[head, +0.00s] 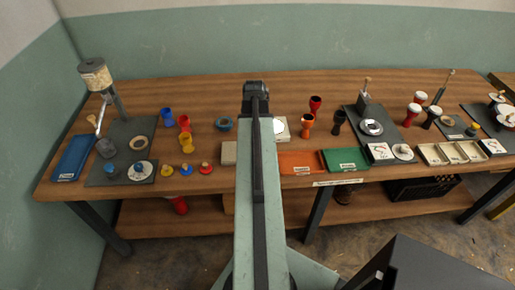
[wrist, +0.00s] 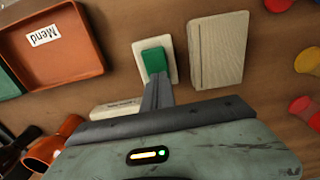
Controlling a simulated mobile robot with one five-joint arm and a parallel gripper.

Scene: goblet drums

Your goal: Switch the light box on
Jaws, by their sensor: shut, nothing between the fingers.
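In the wrist view a green switch (wrist: 155,60) sits on a small cream plate (wrist: 169,45) on the wooden table. My gripper (wrist: 157,82) is shut and empty, with its tip right at the green switch's lower edge. I cannot tell if it touches. A pale box with a small label (wrist: 115,108), probably the light box, shows partly behind my gripper's body. In the head view a white square with a bright round face (head: 281,128), likely the same box, stands just right of my arm. My arm hides the switch there.
An orange tray labelled "Mend" (wrist: 55,45) lies left of the switch in the wrist view, and a beige block (wrist: 218,50) lies close on its right. Orange (head: 307,124) and red goblets (head: 315,104) stand right of my arm. Small coloured pieces (head: 186,168) lie farther left.

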